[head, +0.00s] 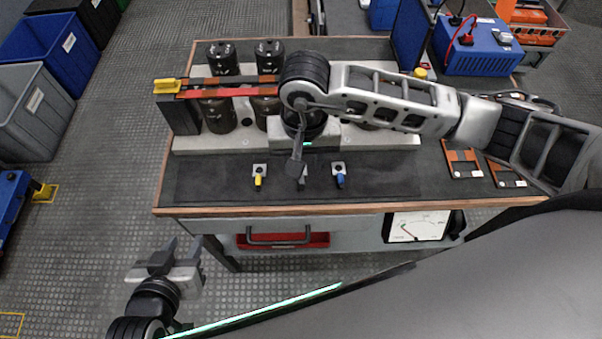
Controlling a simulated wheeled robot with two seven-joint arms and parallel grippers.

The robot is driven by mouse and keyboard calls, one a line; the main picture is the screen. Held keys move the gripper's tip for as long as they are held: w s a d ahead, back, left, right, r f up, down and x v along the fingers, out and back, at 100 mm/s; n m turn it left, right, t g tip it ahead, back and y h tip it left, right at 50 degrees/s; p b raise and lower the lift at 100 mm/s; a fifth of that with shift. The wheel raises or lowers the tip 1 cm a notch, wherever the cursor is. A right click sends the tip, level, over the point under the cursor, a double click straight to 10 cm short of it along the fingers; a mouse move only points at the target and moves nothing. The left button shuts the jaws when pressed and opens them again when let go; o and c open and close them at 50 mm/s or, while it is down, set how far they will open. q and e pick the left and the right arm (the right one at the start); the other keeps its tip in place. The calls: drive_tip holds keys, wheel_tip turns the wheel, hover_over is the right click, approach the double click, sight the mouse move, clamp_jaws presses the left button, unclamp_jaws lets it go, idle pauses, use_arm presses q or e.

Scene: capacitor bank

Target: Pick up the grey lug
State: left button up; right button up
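Three lugs lie in a row on the dark mat at the front of the bench. One has a yellow sleeve (258,178) and one, on the right, has a blue sleeve (340,178). Between them the grey lug (304,183) shows only in part behind my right gripper (296,170). The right gripper points down over it, seen edge-on, so its opening and any contact are hidden. My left gripper (174,256) is low at the left, off the bench, with its fingers apart and nothing between them.
Behind the mat stand several dark capacitors (218,114) on a pale base, with an orange-red busbar (229,91) across them. A blue power supply (478,48) is at the back right. Orange frames (463,163) lie at the right. The mat's left part is clear.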

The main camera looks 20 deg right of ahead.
drive_tip(key=f, duration=0.5)
drive_tip(key=shift+a+f+p, duration=0.2)
drive_tip(key=shift+f+p, duration=0.1)
drive_tip(key=shift+p, duration=0.1)
drive_tip(key=shift+c, duration=0.4)
clamp_jaws()
